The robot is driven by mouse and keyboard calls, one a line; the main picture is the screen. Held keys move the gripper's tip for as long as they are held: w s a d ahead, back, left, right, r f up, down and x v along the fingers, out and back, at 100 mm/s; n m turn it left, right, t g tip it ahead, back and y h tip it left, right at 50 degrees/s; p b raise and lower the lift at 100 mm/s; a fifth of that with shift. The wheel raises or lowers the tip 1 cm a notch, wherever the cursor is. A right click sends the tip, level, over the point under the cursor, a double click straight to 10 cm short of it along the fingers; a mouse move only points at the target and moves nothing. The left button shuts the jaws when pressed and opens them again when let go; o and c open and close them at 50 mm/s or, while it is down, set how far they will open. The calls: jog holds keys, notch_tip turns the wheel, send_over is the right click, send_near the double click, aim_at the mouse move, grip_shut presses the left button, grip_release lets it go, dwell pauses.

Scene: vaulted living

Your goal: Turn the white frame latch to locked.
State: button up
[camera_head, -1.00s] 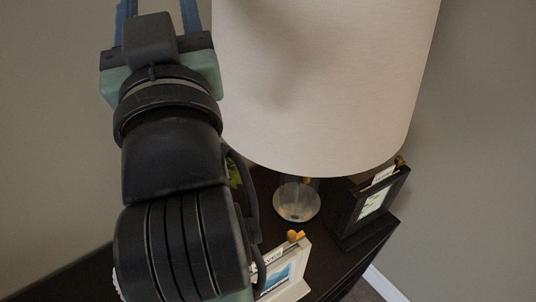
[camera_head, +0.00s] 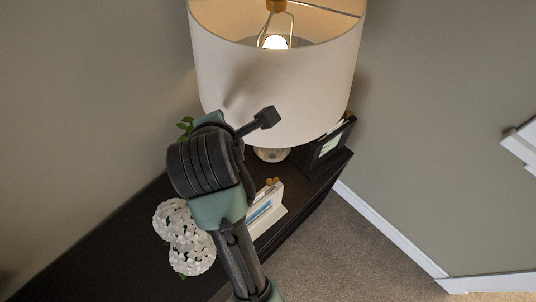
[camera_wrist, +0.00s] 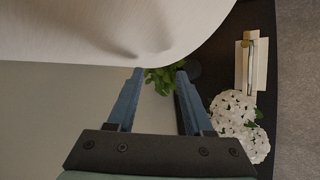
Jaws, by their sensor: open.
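The white frame (camera_head: 264,208) stands on the dark console, right of my arm in the head view. Its gold latch (camera_head: 271,182) is a small knob at the top edge; whether it is turned to locked cannot be read. In the wrist view the white frame (camera_wrist: 257,68) is at the right, with the gold latch (camera_wrist: 246,39) at its upper end. My gripper (camera_wrist: 158,72) is open and empty, its blue fingers apart beneath the lampshade edge. It is well apart from the frame.
A large white lampshade (camera_head: 275,85) hangs over the console (camera_head: 120,245), close to my gripper. A black frame (camera_head: 325,147) with its own gold latch stands farther right. White flower balls (camera_head: 190,243) sit at the left. A green plant (camera_wrist: 160,78) lies beyond the fingers.

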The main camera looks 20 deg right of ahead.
aim_at(269, 182)
jog(key=s+d+f+n+g, duration=0.3)
jog(key=s+f+n+g, duration=0.2)
jog(key=s+f+n, duration=0.35)
jog(key=shift+h, duration=0.4)
jog(key=x, duration=1.2)
jog(key=shift+f, duration=0.2)
grip_shut()
